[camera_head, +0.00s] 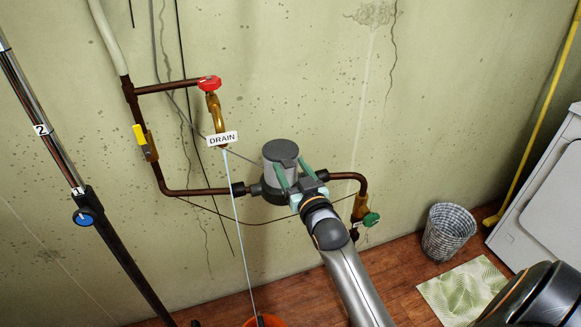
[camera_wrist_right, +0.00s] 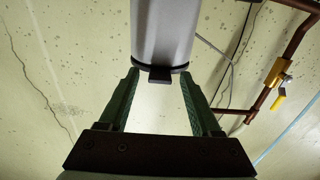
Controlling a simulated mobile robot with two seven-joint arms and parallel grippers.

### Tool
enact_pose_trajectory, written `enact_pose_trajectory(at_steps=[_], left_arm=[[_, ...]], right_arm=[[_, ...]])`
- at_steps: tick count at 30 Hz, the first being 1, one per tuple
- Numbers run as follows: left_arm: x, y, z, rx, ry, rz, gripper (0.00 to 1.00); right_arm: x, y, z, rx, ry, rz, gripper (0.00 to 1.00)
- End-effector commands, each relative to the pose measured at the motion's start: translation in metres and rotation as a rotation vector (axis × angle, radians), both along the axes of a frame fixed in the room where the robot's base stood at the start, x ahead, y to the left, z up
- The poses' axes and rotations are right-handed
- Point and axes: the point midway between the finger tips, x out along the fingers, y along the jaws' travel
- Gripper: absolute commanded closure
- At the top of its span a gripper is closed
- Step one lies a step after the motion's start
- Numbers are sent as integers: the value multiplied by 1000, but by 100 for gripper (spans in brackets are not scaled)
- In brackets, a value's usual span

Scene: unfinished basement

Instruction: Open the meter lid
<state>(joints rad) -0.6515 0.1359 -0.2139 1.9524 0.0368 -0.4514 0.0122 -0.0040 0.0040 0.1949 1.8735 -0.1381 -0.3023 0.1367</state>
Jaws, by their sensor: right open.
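The water meter (camera_head: 274,181) is a grey cylinder set in the brown pipe run along the wall. Its darker round lid (camera_head: 283,151) looks shut on top. In the right wrist view the meter's grey body (camera_wrist_right: 163,30) fills the top middle, with a dark rim and a small dark tab (camera_wrist_right: 160,76) at its near end. My right gripper (camera_head: 290,166) has its green fingers apart at the meter's front. In the wrist view they stand on either side of the tab, and I cannot tell whether they touch it. My left gripper is not in view.
A red valve handle (camera_head: 209,83) and a DRAIN tag (camera_head: 223,139) are left of the meter. A green valve handle (camera_head: 371,219) is at right. A yellow lever (camera_head: 139,134) is on the left pipe. A wire basket (camera_head: 448,232) and an orange bucket (camera_head: 265,321) stand lower down.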

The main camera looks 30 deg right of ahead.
Motion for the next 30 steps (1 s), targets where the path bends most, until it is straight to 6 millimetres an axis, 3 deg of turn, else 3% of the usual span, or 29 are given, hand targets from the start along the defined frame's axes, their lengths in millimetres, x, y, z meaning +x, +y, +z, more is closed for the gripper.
enact_pose_trajectory(at_steps=[2, 18, 30], left_arm=[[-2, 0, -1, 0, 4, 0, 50], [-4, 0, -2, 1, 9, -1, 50], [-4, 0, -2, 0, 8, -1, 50]], right_arm=[[0, 0, 0, 0, 0, 0, 38], [0, 0, 0, 0, 0, 0, 99], [0, 0, 0, 0, -1, 0, 100]])
